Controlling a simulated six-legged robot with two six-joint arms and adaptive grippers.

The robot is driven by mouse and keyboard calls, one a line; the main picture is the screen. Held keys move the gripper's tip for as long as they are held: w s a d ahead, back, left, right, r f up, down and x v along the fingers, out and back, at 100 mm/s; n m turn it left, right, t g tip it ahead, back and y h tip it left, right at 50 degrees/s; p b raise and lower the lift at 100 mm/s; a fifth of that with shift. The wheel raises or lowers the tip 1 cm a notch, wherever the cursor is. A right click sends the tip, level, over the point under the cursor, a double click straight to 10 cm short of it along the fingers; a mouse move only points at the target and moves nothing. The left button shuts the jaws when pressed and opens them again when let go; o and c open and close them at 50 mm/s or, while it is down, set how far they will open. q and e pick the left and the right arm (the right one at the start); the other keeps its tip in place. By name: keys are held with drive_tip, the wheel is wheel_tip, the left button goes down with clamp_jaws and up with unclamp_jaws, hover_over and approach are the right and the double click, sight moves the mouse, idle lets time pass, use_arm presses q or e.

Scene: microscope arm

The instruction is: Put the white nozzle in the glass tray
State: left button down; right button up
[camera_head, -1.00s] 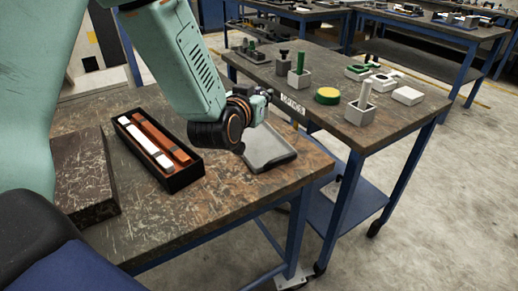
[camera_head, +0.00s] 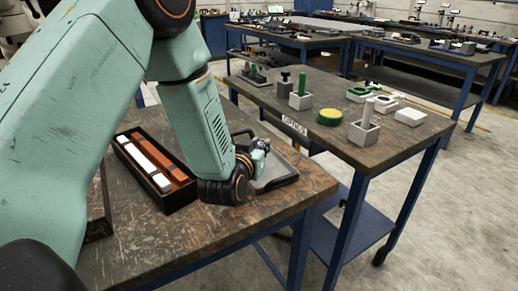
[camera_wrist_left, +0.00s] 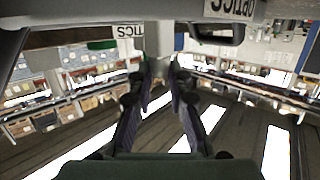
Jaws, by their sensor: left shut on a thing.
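The glass tray (camera_head: 284,181) looks grey and shallow with a raised rim. It lies near the right end of the near table. My left gripper (camera_head: 261,150) is over the tray's left part in the head view, and the forearm hides some of the tray. In the left wrist view my left gripper (camera_wrist_left: 160,62) has its fingers shut on a pale upright piece, the white nozzle (camera_wrist_left: 158,36). The nozzle cannot be made out clearly in the head view. I cannot tell whether it touches the tray. My right gripper is not in view.
A black box (camera_head: 180,196) with a white bar (camera_head: 148,166) and an orange-brown bar (camera_head: 168,157) stands left of my forearm. Beyond a gap is the optics table (camera_head: 386,148) with several small blocks and a yellow-green disc (camera_head: 330,117). The near table's front is clear.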

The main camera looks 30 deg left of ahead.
use_arm(q)
drive_tip(key=shift+a, duration=0.15)
drive_tip(key=shift+s, duration=0.15)
drive_tip(key=c, duration=1.3)
unclamp_jaws()
drive_tip(key=shift+f, duration=0.1)
drive_tip(key=shift+o, duration=0.2)
drive_tip(key=shift+s+r, duration=0.1)
drive_tip(key=shift+r, duration=0.1)
drive_tip(key=p+v, duration=0.2)
drive_tip(key=v, duration=0.9)
drive_tip(key=shift+s+r, duration=0.2)
drive_tip(key=shift+s, duration=0.15)
